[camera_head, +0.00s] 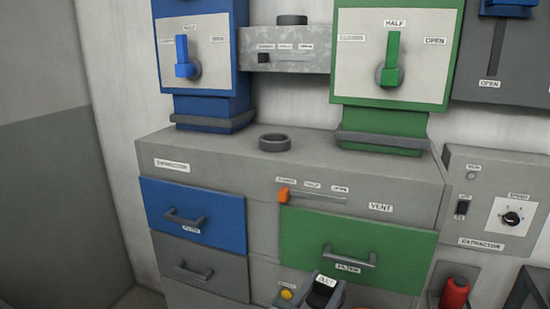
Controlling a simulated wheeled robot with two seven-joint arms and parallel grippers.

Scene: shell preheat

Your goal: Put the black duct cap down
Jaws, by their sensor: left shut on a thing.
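My left gripper (324,289) shows at the bottom edge, in front of the cabinet, with grey and black parts. It is shut on a dark piece with a small white label, which appears to be the black duct cap (319,297). The label is too small to read surely, and the lower part is cut off by the frame. A dark open ring (274,142) stands on top of the grey cabinet (225,160), apart from the gripper. My right gripper is not in view.
The cabinet has a blue drawer (190,208), a green drawer (320,240) and an orange slider (284,196). Blue (208,60) and green (390,55) lever units stand behind. An extractor panel (490,200) and a red object (454,293) are right.

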